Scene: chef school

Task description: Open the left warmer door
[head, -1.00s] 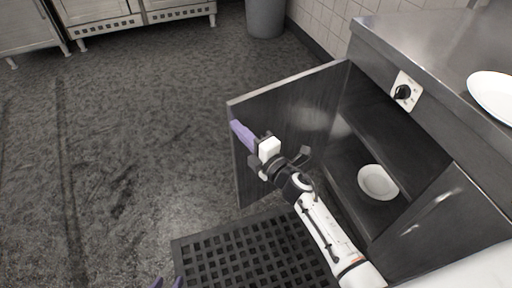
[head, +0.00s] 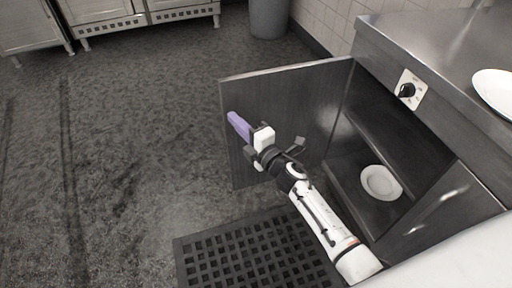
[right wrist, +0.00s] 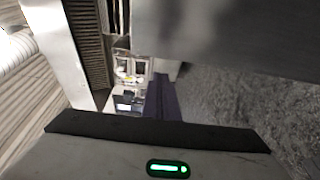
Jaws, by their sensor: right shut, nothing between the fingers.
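The left warmer door (head: 300,100) is a dark metal panel standing wide open, swung out from the cabinet on its far side. Behind it the cabinet interior is exposed, with a white bowl (head: 381,182) inside. My right gripper (head: 238,125), with purple fingers, is shut and empty. It is in front of the door's inner face near the free edge; I cannot tell if it touches. In the right wrist view, the purple fingers (right wrist: 162,98) show beside a grey panel that looks like the door (right wrist: 235,35). My left gripper is out of view.
A black perforated floor mat (head: 255,255) lies below the door. The steel counter (head: 440,45) above holds a white plate (head: 495,92), with a control knob (head: 406,90) on its front. Another metal panel (head: 445,205) covers the cabinet's near side. Floor to the left is clear.

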